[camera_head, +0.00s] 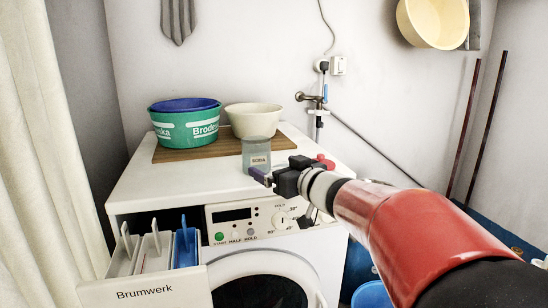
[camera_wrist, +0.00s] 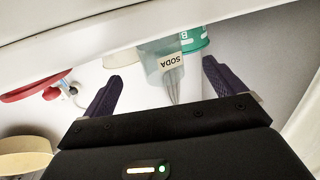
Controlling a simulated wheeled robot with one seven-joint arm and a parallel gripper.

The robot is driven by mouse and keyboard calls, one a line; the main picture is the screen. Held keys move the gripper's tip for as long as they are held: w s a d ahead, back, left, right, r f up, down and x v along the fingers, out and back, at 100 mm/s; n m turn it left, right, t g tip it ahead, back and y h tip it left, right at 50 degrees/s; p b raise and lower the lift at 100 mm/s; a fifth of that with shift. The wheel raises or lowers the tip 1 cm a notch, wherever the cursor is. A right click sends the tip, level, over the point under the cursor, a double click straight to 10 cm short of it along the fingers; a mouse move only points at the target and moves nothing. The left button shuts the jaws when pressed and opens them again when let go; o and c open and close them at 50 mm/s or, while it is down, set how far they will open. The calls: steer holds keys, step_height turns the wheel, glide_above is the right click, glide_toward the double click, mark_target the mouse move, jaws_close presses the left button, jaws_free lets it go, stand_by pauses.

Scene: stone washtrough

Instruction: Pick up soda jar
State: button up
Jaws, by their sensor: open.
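The soda jar (camera_head: 257,155) is a translucent grey-green container with a pale label reading SODA. It stands upright on the white top of the washing machine, near the front edge. My gripper (camera_head: 262,176) is in front of the jar and slightly to its right, with its purple fingers pointing toward it. In the upside-down wrist view, the jar (camera_wrist: 170,62) shows between the two spread fingers of my gripper (camera_wrist: 162,72). The jaws are open and empty. Whether a finger touches the jar cannot be told.
A green tub (camera_head: 187,128) with a blue basin inside and a cream bowl (camera_head: 254,119) stand on a brown board (camera_head: 172,153) behind the jar. A red-topped item (camera_head: 324,162) is right of my gripper. The open detergent drawer (camera_head: 145,270) juts out at the front left.

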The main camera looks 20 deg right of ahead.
mark_target(265, 162)
steer(key=shift+w+f+y, duration=0.15)
steer(key=shift+w+y, duration=0.1)
steer(key=shift+y, duration=0.05)
steer(key=shift+w+a, duration=0.1)
steer(key=shift+w, duration=0.2)
steer(key=x, duration=0.7)
steer(key=shift+f, duration=0.2)
steer(key=shift+c, duration=0.4)
steer(key=c, duration=0.9)
steer(key=shift+c, duration=1)
steer(key=shift+r, duration=0.15)
